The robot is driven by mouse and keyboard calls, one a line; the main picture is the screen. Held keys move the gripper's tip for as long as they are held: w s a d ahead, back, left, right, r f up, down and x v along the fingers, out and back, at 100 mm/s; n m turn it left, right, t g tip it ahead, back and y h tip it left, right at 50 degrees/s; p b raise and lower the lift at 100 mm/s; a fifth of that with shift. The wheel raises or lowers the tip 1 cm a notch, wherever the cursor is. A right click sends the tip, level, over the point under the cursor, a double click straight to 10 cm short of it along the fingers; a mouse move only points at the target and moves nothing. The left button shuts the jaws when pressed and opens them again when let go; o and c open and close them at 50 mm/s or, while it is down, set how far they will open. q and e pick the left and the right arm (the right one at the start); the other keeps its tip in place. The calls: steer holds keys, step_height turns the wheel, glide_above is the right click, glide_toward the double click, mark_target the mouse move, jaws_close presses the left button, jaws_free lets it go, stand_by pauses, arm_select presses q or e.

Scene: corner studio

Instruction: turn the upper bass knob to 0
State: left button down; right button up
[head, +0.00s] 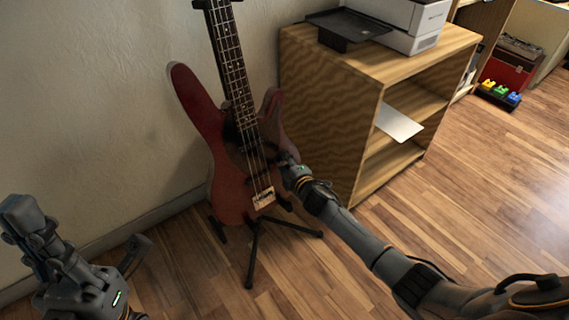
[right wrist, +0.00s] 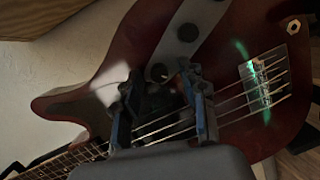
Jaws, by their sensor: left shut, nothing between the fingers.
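A red bass guitar (head: 232,185) stands upright on a black stand against the wall. In the right wrist view its pale control plate (right wrist: 172,52) carries two dark round knobs: one knob (right wrist: 188,32) higher in the picture, another knob (right wrist: 158,72) lower. My right gripper (head: 287,162) is at the right side of the bass body and hides the knobs in the head view. In the right wrist view my right gripper (right wrist: 161,76) is open, its fingertips on either side of the lower-pictured knob; I cannot tell whether they touch it. My left gripper (head: 22,212) is shut and empty, far left of the bass.
The strings and metal bridge (right wrist: 262,85) lie close to my right fingers. A wooden shelf unit (head: 345,90) with a printer (head: 415,25) on top stands right of the bass. Stand legs (head: 253,260) spread on the wooden floor.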

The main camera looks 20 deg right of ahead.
steer(key=shift+s, duration=0.1)
steer(key=v, duration=1.1)
steer(key=shift+s+r, duration=0.15)
steer(key=shift+s, duration=0.25)
